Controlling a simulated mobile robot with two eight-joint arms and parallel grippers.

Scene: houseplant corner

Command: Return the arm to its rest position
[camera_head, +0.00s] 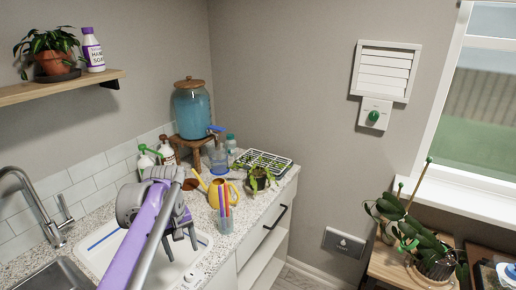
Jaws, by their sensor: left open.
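My left arm (145,228), purple and grey, reaches in from the bottom left over the counter. Its gripper (182,246) points down above the white tray beside the sink. The fingers are apart and I see nothing between them. The arm hides part of the tray and the counter behind it. My right gripper is not in view.
A yellow watering can (222,192), a cup of markers (224,218) and a small potted plant (259,180) stand right of the gripper. Spray bottles (146,160) and a blue water dispenser (193,110) stand behind. The faucet (40,205) is left.

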